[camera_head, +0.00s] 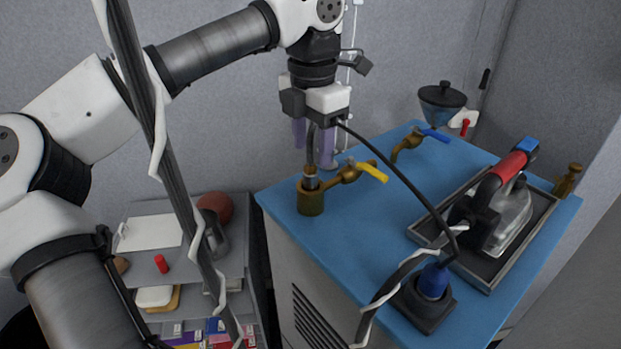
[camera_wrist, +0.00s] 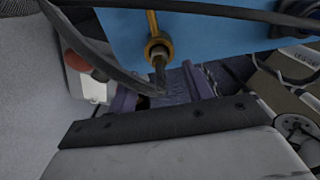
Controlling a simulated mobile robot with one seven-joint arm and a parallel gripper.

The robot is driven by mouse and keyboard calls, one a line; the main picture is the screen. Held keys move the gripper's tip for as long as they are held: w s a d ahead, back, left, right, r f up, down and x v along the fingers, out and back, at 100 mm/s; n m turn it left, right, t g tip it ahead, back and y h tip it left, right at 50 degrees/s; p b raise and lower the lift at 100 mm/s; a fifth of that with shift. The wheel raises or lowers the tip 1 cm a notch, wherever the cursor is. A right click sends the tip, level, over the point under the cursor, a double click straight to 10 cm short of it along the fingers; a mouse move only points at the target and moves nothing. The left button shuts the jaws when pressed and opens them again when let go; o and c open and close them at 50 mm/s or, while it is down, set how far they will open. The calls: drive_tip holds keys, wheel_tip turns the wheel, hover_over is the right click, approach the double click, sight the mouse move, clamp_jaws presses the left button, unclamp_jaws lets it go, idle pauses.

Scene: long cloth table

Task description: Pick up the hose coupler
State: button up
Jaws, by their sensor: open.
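The hose coupler (camera_head: 310,182) is a small dark metal piece at the end of a dark hose. It stands upright at a brass fitting (camera_head: 311,202) on the blue tabletop, beside a brass valve with a yellow lever (camera_head: 371,171). My gripper (camera_head: 313,152) is open, its purple fingers pointing down just above the coupler, with the hose passing near them. In the wrist view my gripper (camera_wrist: 160,92) shows its fingers apart. The brass fitting (camera_wrist: 158,46) and dark hose end lie ahead of the gap. I cannot tell whether any finger touches the hose.
An iron (camera_head: 505,205) rests in a metal tray (camera_head: 545,212) at the right. A dark block with a blue collar (camera_head: 432,282) is at the front. A grey shelf (camera_head: 185,268) holds several objects at lower left.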

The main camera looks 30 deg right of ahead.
sight(310, 164)
wheel_tip(310, 164, down, 5)
drive_tip(key=shift+p, duration=1)
drive_tip(key=shift+a, duration=0.1)
clamp_jaws()
